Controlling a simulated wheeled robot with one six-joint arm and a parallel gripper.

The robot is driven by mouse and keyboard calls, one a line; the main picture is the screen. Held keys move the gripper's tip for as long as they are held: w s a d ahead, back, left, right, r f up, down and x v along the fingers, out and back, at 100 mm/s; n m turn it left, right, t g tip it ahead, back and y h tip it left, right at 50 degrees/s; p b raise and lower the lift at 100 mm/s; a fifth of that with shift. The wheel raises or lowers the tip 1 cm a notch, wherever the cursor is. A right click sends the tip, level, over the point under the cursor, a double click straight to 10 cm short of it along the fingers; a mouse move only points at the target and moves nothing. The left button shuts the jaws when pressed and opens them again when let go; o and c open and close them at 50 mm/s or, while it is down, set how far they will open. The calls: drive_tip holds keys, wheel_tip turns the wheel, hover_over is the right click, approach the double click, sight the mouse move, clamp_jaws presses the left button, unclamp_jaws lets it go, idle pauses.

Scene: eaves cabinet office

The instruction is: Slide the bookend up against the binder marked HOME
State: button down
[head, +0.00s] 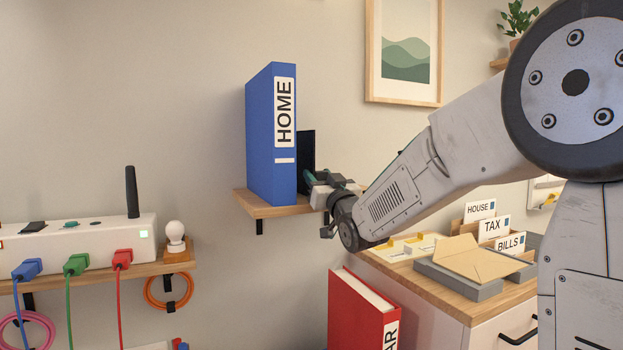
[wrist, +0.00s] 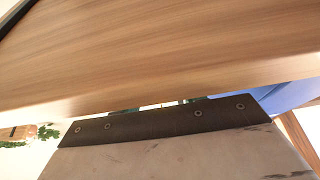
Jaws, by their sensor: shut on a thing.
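The blue binder marked HOME (head: 272,140) stands upright on a small wooden wall shelf (head: 262,206). A dark bookend (head: 307,150) stands upright just right of it. From this angle I cannot tell whether the two touch. My gripper (head: 318,182) is at the shelf's right end, shut on the lower part of the bookend, and its fingers partly hide it. In the wrist view, the shelf's wood (wrist: 150,50) fills the top and a blue strip of the binder (wrist: 290,94) shows at the right. The bookend cannot be made out clearly there.
A red binder (head: 358,310) stands below the shelf, next to a wooden-topped cabinet (head: 440,296) with HOUSE, TAX and BILLS folders. At the left, a lower shelf (head: 180,264) holds a white box with plugged cables. A framed picture (head: 404,50) hangs above.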

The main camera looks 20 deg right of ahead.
drive_tip(key=c, duration=1)
unclamp_jaws()
drive_tip(key=v, duration=0.7)
drive_tip(key=shift+s, duration=0.4)
